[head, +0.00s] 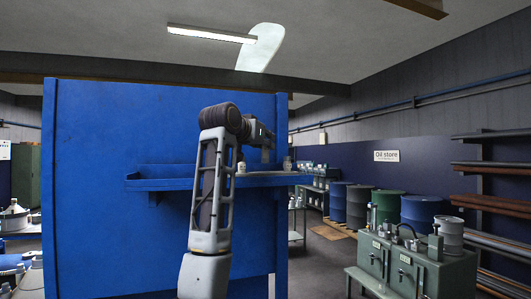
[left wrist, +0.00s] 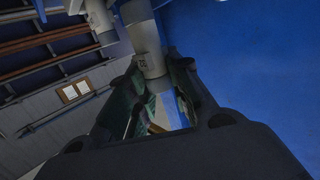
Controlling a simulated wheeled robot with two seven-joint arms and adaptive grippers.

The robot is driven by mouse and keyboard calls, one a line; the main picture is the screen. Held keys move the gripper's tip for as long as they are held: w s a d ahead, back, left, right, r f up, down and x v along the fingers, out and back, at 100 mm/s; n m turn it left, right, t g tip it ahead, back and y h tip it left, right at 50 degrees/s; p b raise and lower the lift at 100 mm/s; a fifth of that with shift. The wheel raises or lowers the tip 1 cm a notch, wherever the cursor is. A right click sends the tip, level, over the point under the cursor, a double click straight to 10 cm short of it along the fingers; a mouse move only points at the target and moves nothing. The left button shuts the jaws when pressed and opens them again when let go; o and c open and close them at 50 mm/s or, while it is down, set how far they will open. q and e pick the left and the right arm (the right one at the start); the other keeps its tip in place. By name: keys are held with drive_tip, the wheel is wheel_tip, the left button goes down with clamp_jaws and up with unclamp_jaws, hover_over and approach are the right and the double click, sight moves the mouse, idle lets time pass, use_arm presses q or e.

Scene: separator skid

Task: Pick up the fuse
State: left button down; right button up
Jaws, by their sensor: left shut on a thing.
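The fuse (left wrist: 146,42) is a pale grey cylinder with a dark printed mark near its end. In the left wrist view it sits between the fingertips of my left gripper (left wrist: 156,78), which is shut on it. In the head view my left gripper (head: 267,150) is over the right part of the blue shelf; the held fuse is hard to make out there behind the gripper. A second pale cylinder (left wrist: 100,18) shows beside the held one in the left wrist view, apart from the fingers. My right gripper is in neither view.
The blue shelf (head: 155,184) juts from a tall blue panel (head: 95,190). Small pale containers (head: 287,163) stand at its right end. To the right are several drums (head: 420,209), a green tank unit (head: 415,262) and pipe racks (head: 490,170). Floor shows between panel and tank unit.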

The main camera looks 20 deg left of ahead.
use_arm(q)
drive_tip(key=shift+r, duration=2.35)
drive_tip(key=shift+f, duration=0.1)
